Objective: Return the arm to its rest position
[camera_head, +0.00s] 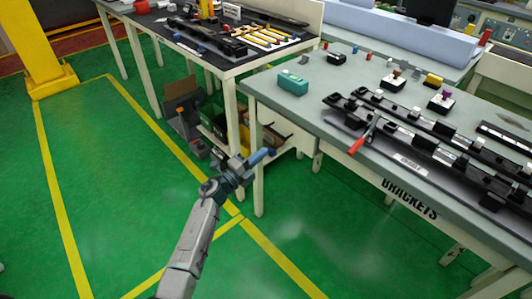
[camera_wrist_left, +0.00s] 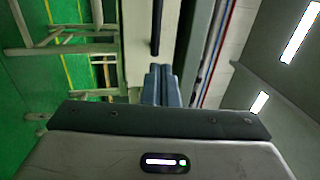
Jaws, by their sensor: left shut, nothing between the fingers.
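My left arm comes in from the bottom of the head view. Its gripper (camera_head: 262,156) is over the green floor, in front of the left end of the brackets table (camera_head: 300,108) and apart from it. The blue fingers also show in the left wrist view (camera_wrist_left: 160,84); they are together, with nothing between them. My right gripper is not in view.
The brackets table holds black rails (camera_head: 410,130), a teal box (camera_head: 293,83) and a red-handled tool (camera_head: 362,138). A second table (camera_head: 235,65) with tools stands behind. Bins (camera_head: 215,118) sit on its lower shelf. A yellow post (camera_head: 35,45) stands far left. The left floor is clear.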

